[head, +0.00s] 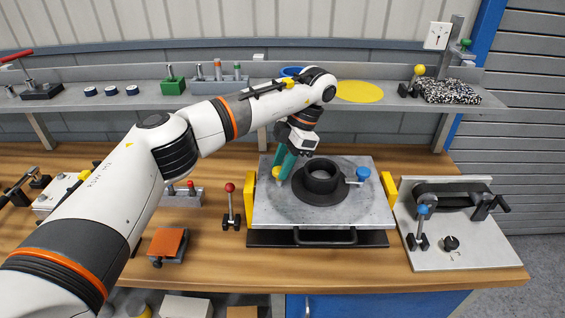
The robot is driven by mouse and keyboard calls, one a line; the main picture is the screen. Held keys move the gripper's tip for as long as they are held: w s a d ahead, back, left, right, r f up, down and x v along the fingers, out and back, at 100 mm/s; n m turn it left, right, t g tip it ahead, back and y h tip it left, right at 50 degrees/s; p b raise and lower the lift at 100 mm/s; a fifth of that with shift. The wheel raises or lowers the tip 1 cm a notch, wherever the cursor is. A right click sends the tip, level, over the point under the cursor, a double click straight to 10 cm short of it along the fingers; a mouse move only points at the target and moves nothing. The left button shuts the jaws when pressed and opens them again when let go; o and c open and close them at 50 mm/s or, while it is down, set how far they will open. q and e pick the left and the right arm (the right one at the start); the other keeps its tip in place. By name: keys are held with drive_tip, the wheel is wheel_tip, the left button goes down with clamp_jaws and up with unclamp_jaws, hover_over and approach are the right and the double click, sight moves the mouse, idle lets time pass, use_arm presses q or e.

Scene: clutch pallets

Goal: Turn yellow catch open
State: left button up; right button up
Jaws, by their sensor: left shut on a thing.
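The yellow catch (276,173) shows as a yellow knob at the left side of the grey pallet plate (345,210). My left gripper (283,168) reaches down from above with teal fingers and is shut on the yellow catch. The fingers hide part of the catch, so its exact angle is hard to tell. A black ring-shaped clutch part (320,178) stands in the middle of the plate. A blue-knobbed catch (362,174) sits at the right of the ring. My right gripper is not in view.
Yellow blocks (250,198) flank the plate, and a black handle (325,236) is at its front. A red-knobbed lever (230,205) and an orange-topped block (167,243) stand to the left. A belt fixture board (455,225) is at the right. A shelf (220,98) runs behind.

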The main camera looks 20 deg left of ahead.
use_arm(q)
drive_tip(key=o, duration=1)
drive_tip(key=shift+c, duration=0.2)
drive_tip(key=p+v, duration=0.1)
drive_tip(key=v, duration=1.1)
drive_tip(key=shift+s, duration=0.1)
